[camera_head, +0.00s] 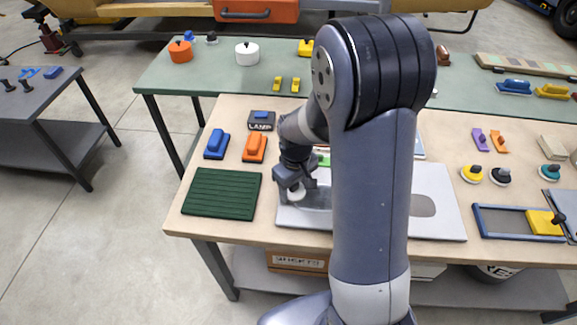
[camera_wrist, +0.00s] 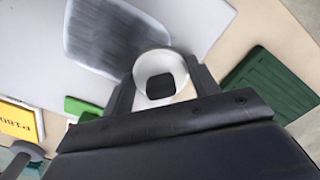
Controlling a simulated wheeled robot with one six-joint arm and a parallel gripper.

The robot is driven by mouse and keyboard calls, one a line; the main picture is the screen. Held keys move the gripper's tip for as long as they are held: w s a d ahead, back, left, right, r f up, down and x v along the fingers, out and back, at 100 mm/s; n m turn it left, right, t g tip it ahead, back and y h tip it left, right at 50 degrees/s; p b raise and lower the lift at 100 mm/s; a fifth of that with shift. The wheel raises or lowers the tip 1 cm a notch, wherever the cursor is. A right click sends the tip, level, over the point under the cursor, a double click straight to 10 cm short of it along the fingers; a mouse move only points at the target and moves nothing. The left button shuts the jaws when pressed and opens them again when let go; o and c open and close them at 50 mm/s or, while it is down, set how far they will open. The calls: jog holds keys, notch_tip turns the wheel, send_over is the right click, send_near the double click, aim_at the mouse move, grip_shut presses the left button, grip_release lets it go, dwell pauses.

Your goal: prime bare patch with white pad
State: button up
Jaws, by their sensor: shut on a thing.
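My gripper (camera_head: 296,181) is shut on the white pad (camera_head: 297,194), a round white disc with a dark knob. In the wrist view the white pad (camera_wrist: 152,60) sits between the two fingers (camera_wrist: 161,84). A light grey panel (camera_head: 447,190) lies on the bench and carries a dark grey, brushed bare patch (camera_wrist: 112,36) with rounded corners. The pad overlaps the lower right edge of this patch in the wrist view; I cannot tell whether it touches the surface. My arm hides the panel's middle in the head view. A second, oval grey patch (camera_head: 423,206) shows at the panel's right.
A green ribbed mat (camera_head: 222,194) lies left of the panel. Blue (camera_head: 216,144) and orange (camera_head: 254,148) blocks stand behind it. Round-knobbed pads (camera_head: 500,176) and a blue-framed tray (camera_head: 510,222) are at right. A green block (camera_wrist: 82,107) lies near the panel.

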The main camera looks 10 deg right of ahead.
jog(key=r, duration=0.2)
jog(key=r+p, duration=0.1)
jog(key=shift+s+d+r, duration=0.1)
jog(key=shift+s+d, duration=0.05)
jog(key=shift+d, duration=0.1)
jog(key=shift+a+r+p, duration=0.15)
jog(key=shift+r+p, duration=0.45)
jog(key=shift+r, duration=0.1)
jog(key=shift+r+p, duration=1.25)
jog(key=shift+r, duration=0.45)
